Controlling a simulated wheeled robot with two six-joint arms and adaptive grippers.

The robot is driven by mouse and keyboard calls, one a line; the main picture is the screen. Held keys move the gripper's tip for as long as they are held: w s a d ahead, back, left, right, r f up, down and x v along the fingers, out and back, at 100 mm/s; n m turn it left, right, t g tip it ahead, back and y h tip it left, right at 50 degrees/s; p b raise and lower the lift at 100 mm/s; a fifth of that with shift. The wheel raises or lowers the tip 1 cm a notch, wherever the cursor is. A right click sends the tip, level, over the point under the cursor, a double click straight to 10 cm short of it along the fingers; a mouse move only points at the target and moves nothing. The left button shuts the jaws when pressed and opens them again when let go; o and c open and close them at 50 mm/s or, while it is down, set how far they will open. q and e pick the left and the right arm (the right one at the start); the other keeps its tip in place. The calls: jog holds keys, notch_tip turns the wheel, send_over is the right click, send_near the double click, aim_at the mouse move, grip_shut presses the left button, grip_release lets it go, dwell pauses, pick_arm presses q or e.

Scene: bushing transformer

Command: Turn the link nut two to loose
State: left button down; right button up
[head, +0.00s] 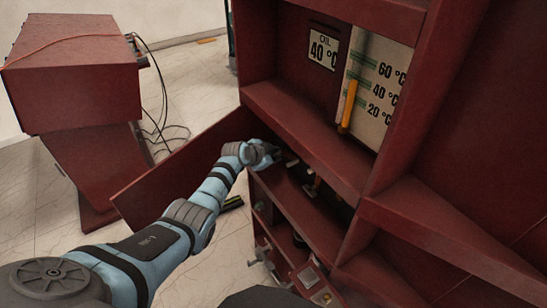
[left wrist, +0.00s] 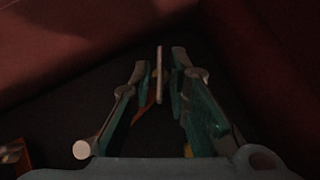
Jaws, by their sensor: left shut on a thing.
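My left gripper (head: 272,154) reaches from the left into the dark opening of the red cabinet (head: 300,128). In the head view a small pale part (head: 292,163) shows just right of the fingertips. An upright brownish part (head: 315,186) stands further right in the same opening. My right gripper is not in view.
The cabinet's red beam runs just above my left gripper, and an open red door panel (head: 165,185) lies behind my arm. Lower shelves hold small fittings (head: 262,252). A yellow-orange gauge bar (head: 348,103) is above. A red console (head: 75,75) with cables stands at left.

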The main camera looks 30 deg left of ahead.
pick_arm(q)
jog(key=n+g+h+b, duration=0.1)
jog(key=b, duration=0.1)
jog(key=shift+w+f+b, duration=0.1)
jog(key=shift+f+b, duration=0.05)
jog(key=shift+b, duration=0.15)
jog(key=shift+r+n+g+h+b, duration=0.2)
jog(key=shift+n+g+h+b, duration=0.15)
jog(key=shift+h+b, duration=0.45)
jog(key=c, duration=2)
grip_release()
jog(key=shift+a, duration=0.1)
jog(key=shift+o, duration=1)
jog(key=shift+w, duration=0.1)
